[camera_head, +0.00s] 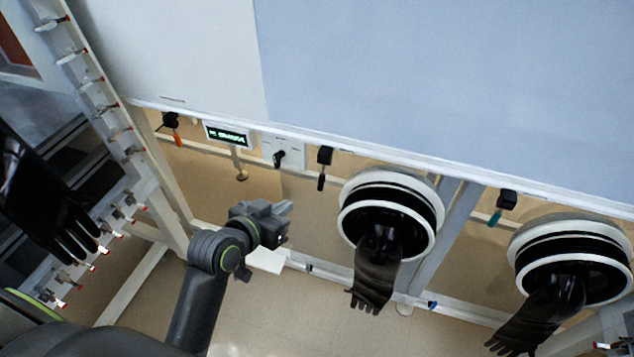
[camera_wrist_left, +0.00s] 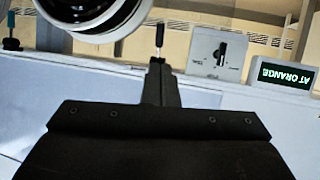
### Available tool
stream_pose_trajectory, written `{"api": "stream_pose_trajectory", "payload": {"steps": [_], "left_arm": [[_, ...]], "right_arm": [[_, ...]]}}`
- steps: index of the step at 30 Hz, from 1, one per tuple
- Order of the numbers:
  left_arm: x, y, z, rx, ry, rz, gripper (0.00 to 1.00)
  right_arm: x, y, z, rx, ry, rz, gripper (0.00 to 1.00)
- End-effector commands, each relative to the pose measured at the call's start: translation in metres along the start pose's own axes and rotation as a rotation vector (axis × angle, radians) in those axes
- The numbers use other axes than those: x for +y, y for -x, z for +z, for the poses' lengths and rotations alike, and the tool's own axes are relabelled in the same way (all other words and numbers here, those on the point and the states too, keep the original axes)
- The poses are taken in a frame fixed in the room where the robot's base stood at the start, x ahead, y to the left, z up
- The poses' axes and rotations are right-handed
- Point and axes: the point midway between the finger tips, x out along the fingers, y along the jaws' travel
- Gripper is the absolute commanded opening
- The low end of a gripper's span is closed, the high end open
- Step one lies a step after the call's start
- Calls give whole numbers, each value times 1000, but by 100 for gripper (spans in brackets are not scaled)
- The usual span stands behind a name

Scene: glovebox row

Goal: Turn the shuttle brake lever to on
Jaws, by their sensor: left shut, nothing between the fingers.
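A black lever (camera_head: 321,168) hangs down from a black bracket under the panel edge, left of the nearer glove port. In the left wrist view the lever (camera_wrist_left: 159,38) shows just beyond my fingertips, its base partly hidden by them. I see no readable label naming it as the brake. An orange-handled lever (camera_head: 173,128) and a teal-handled lever (camera_head: 496,217) hang farther left and right. My left gripper (camera_head: 284,210) is shut and empty, below and left of the black lever, seemingly apart from it. It also shows in the left wrist view (camera_wrist_left: 160,82). My right gripper is out of view.
Glove ports (camera_head: 391,180) with dangling black gloves (camera_head: 375,280) stand to the right. A rail frame (camera_head: 105,100) is on the left.

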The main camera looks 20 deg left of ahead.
Motion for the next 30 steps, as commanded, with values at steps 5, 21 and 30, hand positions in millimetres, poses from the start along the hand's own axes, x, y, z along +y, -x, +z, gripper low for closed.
{"api": "stream_pose_trajectory", "payload": {"steps": [5, 21, 30], "left_arm": [[0, -23, 0, 1, 3, 2, 0], [1, -113, 0, 1, 4, 3, 0], [1, -135, 0, 1, 5, 2, 0]], "right_arm": [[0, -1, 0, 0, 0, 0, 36], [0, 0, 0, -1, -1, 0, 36], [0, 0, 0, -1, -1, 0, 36]]}}
